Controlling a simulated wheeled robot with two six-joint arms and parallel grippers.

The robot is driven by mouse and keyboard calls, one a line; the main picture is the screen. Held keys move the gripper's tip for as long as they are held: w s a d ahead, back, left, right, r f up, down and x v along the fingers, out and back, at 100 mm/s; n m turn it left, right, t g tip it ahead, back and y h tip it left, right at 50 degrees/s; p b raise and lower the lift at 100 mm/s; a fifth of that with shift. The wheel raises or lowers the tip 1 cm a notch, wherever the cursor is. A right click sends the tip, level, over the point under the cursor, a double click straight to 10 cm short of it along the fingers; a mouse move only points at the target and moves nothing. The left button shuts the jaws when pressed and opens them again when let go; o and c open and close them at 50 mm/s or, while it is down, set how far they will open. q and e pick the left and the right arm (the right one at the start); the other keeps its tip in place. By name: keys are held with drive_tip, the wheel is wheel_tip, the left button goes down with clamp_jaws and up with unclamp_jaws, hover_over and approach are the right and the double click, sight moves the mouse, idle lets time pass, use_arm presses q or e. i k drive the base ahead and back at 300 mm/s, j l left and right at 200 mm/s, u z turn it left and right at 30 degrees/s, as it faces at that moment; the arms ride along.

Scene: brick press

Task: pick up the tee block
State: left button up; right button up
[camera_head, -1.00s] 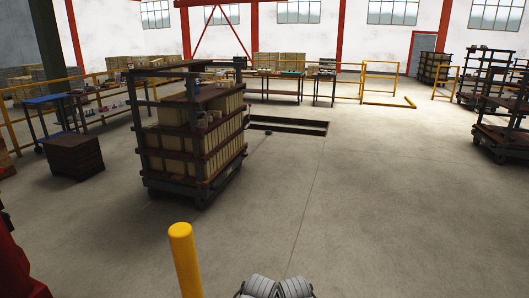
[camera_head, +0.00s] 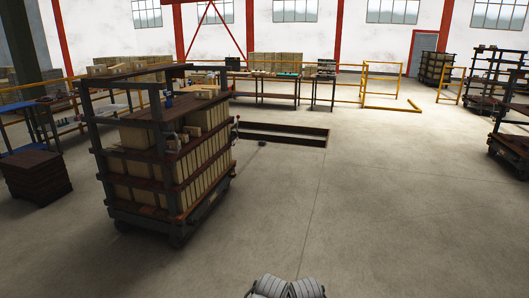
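I cannot make out the tee block for certain. A dark shelf cart (camera_head: 160,217) loaded with tan bricks (camera_head: 207,178) stands left of centre. Its top board (camera_head: 160,107) carries several small items too small to tell apart. Tables (camera_head: 285,76) at the back hold more small items I cannot identify. Neither of my grippers shows; only grey ribbed parts of my own body show at the bottom edge.
A stack of brown boards (camera_head: 37,177) stands at the far left. A dark-framed floor pit (camera_head: 285,133) lies behind the cart. Yellow railings (camera_head: 385,90) run along the back. More racks (camera_head: 510,125) stand at the right. The floor at centre and right is clear.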

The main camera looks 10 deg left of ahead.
sight(168, 104)
drive_tip(key=i, duration=0.85)
drive_tip(key=i+l+u, duration=0.1)
drive_tip(key=i, duration=0.8)
drive_tip(key=i+l+u, duration=0.1)
drive_tip(key=i+u, duration=0.3)
drive_tip(key=i+l+u, duration=0.2)
drive_tip(key=i+u, duration=0.15)
drive_tip(key=i+l+u, duration=0.8)
drive_tip(key=k+j, duration=0.05)
